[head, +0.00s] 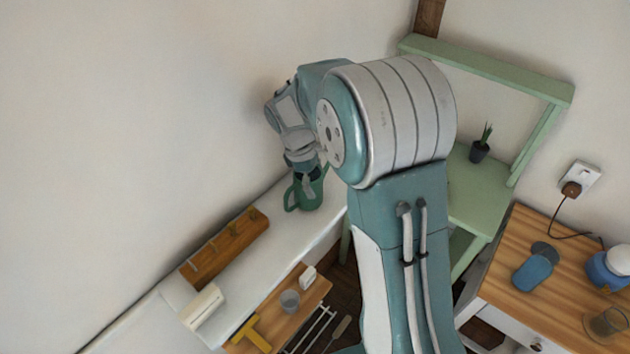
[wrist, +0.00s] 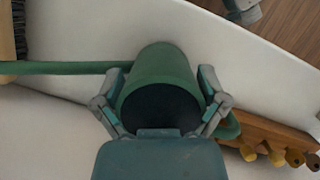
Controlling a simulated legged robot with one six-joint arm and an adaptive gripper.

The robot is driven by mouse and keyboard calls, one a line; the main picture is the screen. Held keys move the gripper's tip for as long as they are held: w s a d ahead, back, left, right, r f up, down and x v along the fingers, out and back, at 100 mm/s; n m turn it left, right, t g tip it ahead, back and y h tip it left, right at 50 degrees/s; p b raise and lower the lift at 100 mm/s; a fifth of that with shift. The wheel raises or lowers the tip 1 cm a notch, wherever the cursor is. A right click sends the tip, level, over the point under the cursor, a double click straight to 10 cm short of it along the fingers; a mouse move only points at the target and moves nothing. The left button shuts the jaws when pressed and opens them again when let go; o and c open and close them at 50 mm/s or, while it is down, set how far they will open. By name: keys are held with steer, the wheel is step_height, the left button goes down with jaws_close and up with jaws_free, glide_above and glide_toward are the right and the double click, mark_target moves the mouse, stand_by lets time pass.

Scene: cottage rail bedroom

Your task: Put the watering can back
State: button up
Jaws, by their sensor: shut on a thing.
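The green watering can (head: 312,192) is at the far part of a white ledge (head: 262,243) along the wall. In the wrist view the can (wrist: 165,68) shows its round dark opening toward the camera, with a long spout to the left and part of the handle to the right. My gripper (head: 308,184) comes down on the can from above. In the wrist view my gripper (wrist: 163,98) has a finger on each side of the can body and is shut on it. I cannot tell whether the can's base touches the ledge.
A wooden peg rail (head: 228,245) lies on the ledge, near the can's handle in the wrist view. A white block (head: 202,306) is at its near end. A wooden shelf (head: 312,297) holds a cup (head: 290,300). A green chair (head: 478,190) bears a potted plant (head: 480,146).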

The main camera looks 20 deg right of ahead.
steer(key=o, duration=1)
steer(key=shift+c, duration=0.2)
steer(key=v, duration=0.6)
steer(key=shift+w+a+r, duration=0.1)
steer(key=shift+r, duration=0.25)
steer(key=shift+a+r, duration=0.1)
steer(key=shift+r, duration=0.45)
steer(key=s+r+m+t+y, duration=0.25)
steer(key=s+r+m, duration=0.25)
steer(key=s+r, duration=0.45)
steer(key=s+f+m+t, duration=0.1)
steer(key=s+m+t, duration=0.4)
steer(key=s, duration=0.9)
steer(key=shift+f+m, duration=0.35)
steer(key=shift+m, duration=0.35)
